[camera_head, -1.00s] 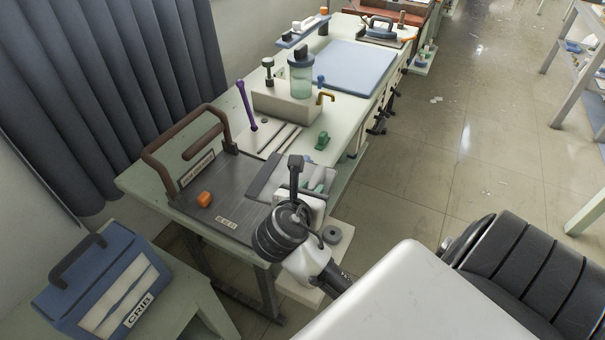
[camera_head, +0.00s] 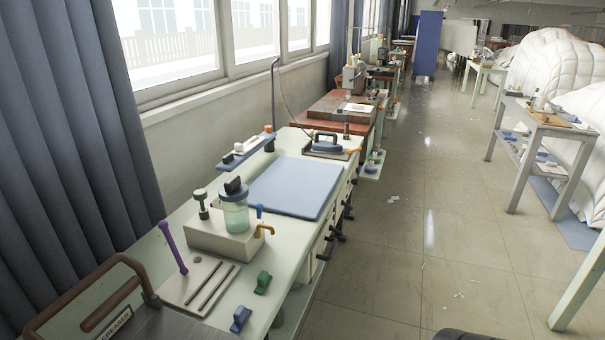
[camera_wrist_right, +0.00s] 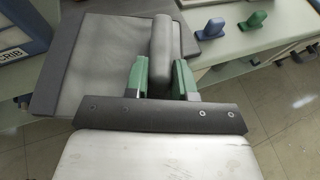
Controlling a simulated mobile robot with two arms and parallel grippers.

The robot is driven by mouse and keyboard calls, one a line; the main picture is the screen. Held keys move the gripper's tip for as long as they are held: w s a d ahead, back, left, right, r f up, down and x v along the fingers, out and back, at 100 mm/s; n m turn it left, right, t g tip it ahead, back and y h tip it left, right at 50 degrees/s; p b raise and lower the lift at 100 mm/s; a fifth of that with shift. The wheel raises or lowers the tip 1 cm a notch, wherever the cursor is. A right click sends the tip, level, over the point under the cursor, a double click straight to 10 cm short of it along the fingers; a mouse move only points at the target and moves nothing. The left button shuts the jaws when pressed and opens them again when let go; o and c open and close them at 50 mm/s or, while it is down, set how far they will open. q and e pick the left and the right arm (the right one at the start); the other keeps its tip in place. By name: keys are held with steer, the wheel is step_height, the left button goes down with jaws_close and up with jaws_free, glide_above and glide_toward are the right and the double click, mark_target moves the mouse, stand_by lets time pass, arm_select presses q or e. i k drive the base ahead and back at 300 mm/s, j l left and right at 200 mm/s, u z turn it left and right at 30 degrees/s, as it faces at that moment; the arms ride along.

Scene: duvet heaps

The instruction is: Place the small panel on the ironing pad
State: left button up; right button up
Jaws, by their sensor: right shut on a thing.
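The ironing pad (camera_head: 296,185) is a flat light-blue rectangle on the bench in the head view, with its top bare. My right gripper (camera_wrist_right: 160,80) shows in the right wrist view, its two green fingers shut on a grey, rounded upright piece, which I take to be the small panel (camera_wrist_right: 162,50). Its lower end is hidden between the fingers. A flat grey surface (camera_wrist_right: 105,55) lies just left of it; I cannot tell whether they are joined. Neither gripper shows in the head view.
A beige block with a clear jar (camera_head: 235,216) stands in front of the pad. A purple rod (camera_head: 172,246) and a brown-handled press (camera_head: 95,300) stand nearer. Blue and green small parts (camera_head: 263,282) sit by the front edge.

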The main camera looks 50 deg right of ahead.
mark_target(295, 180)
steer(key=i+l, duration=0.1)
steer(key=l, duration=0.4)
steer(key=i+l, duration=0.1)
steer(key=l, duration=0.45)
steer(key=i+l, duration=0.1)
steer(key=l, duration=0.4)
steer(key=i+l, duration=0.15)
steer(key=l, duration=0.4)
steer(key=i+l, duration=0.1)
steer(key=l, duration=0.4)
steer(key=i+l, duration=0.1)
steer(key=l, duration=0.45)
steer(key=i+l, duration=0.1)
steer(key=l, duration=0.4)
steer(key=u, duration=0.05)
